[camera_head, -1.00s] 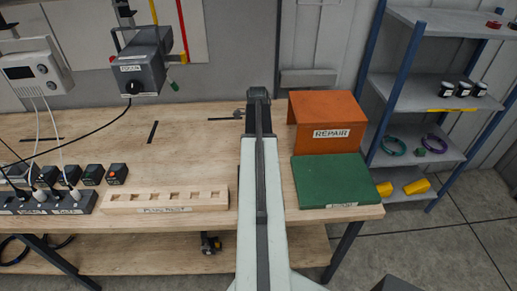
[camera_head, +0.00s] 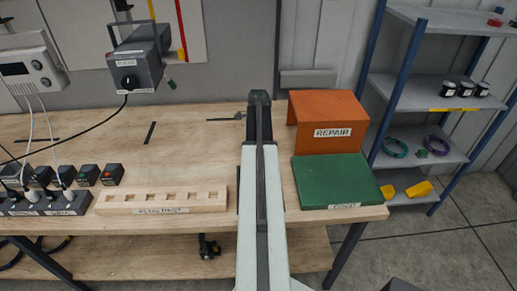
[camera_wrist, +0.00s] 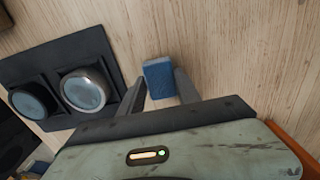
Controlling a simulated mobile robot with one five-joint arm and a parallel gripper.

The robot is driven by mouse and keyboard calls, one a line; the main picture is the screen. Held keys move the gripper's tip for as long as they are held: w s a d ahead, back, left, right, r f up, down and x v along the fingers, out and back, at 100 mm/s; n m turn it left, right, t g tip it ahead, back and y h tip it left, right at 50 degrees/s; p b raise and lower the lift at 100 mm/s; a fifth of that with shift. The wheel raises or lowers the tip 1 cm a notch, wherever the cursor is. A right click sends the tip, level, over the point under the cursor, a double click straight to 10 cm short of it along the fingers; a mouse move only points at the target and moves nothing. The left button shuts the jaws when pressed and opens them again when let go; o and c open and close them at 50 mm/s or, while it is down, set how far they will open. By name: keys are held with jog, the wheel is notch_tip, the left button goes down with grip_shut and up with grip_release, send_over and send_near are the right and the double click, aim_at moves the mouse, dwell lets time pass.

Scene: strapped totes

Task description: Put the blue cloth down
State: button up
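The blue cloth (camera_wrist: 159,80) is a small folded blue pad in the wrist view. It sits between the two fingertips of my gripper (camera_wrist: 160,84), which appear to press on its sides. Pale wood lies behind it; I cannot tell whether the cloth touches that wood. In the head view my gripper (camera_head: 260,97) is seen from behind, at the back of the workbench (camera_head: 190,140), left of the orange box. The cloth is hidden there by my arm.
A dark plate (camera_wrist: 50,62) with two round glass-faced parts lies left of the cloth. On the bench are the orange REPAIR box (camera_head: 333,133), a green mat (camera_head: 335,181), a wooden slotted block (camera_head: 160,208) and small black modules (camera_head: 90,174). Shelves (camera_head: 425,90) stand at right.

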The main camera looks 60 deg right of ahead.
jog(key=o, duration=0.3)
jog(key=shift+o, duration=0.2)
notch_tip(320, 180, up, 12)
jog(key=p, duration=1.2)
jog(key=shift+r, duration=0.2)
